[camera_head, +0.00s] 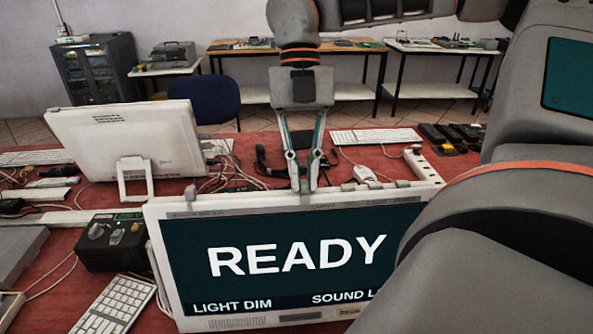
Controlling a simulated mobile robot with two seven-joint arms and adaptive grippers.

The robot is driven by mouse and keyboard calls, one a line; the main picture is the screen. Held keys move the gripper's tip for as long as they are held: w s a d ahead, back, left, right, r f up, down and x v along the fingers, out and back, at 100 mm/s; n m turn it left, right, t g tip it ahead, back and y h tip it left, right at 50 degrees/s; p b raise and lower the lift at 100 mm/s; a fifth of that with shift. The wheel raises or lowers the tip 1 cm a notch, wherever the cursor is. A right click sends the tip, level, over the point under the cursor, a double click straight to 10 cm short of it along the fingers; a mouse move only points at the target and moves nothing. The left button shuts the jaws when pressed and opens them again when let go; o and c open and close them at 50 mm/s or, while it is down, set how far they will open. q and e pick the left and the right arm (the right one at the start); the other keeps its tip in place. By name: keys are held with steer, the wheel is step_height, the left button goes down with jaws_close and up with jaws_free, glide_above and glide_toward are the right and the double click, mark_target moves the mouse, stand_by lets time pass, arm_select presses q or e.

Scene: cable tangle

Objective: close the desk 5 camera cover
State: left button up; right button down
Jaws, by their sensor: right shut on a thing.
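A white monitor (283,258) stands in front, its dark screen reading READY, with LIGHT DIM and a partly hidden SOUND label below. A small grey tab (306,199) sits at the middle of its top edge, and it looks like the camera cover. My right gripper (304,188) points down from above, with its fingertips together on this tab. The fingertips hide part of the tab, and I cannot tell whether the cover is open. My left gripper is not in view.
Two more grey tabs (190,193) (403,184) sit along the monitor's top edge. Cables, a power strip (424,165) and a keyboard (375,137) lie behind it. Another monitor (127,140) stands at left. A black box (112,243) and a keyboard (115,305) are close left. My arm fills the right side.

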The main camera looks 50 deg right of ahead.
steer(key=c, duration=2.1)
jaws_free()
steer(key=shift+s+d, duration=0.1)
steer(key=shift+d, duration=0.05)
steer(key=v, duration=1.2)
steer(key=shift+s, duration=0.1)
